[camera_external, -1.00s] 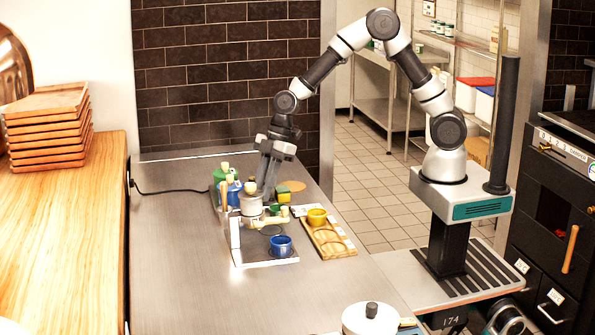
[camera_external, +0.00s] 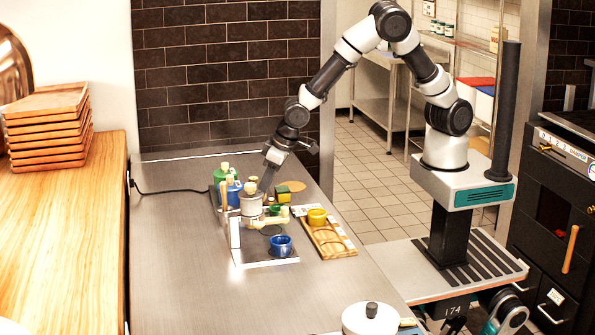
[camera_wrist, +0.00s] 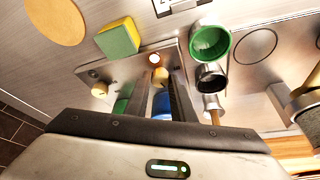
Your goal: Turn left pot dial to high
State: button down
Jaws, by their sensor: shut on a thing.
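The pot warmer's metal panel (camera_wrist: 138,65) shows in the wrist view with two small tan dials and a glowing orange light. The left pot dial (camera_wrist: 160,76) sits between my fingertips. My gripper (camera_wrist: 163,82) is shut on it from the side. The other dial (camera_wrist: 100,90) is to the left, free. The blue pot (camera_wrist: 162,106) shows between the fingers, and part of the green pot (camera_wrist: 120,106) beside them. In the external view my gripper (camera_external: 267,181) is by the blue pot (camera_external: 231,192) and green pot (camera_external: 221,176); the dials are hidden there.
A green cup (camera_wrist: 211,42) and a metal cup (camera_wrist: 211,76) stand close to the right finger. A yellow-green sponge (camera_wrist: 118,38) lies beyond the panel. A blue cup (camera_external: 281,245) and a wooden tray (camera_external: 334,246) with a yellow cup are nearer the camera.

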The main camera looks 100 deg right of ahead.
jog(key=m+p, duration=0.1)
jog(key=m, duration=0.1)
jog(key=m+g+h+p, duration=0.1)
jog(key=m+p, duration=0.1)
jog(key=shift+a+r+h, duration=0.1)
jog(key=shift+a+h, duration=0.1)
jog(key=shift+h, duration=0.1)
jog(key=shift+w+m+g+h+p, duration=0.15)
jog(key=shift+m+g+p, duration=0.25)
jog(key=shift+m, duration=0.7)
jog(key=shift+m+g+h+p, duration=0.15)
jog(key=shift+m+g+p, duration=0.25)
jog(key=shift+m, duration=1)
jog(key=shift+a, duration=0.1)
jog(key=c, duration=1.5)
grip_release()
jog(key=v, duration=1.7)
jog(key=shift+r, duration=0.1)
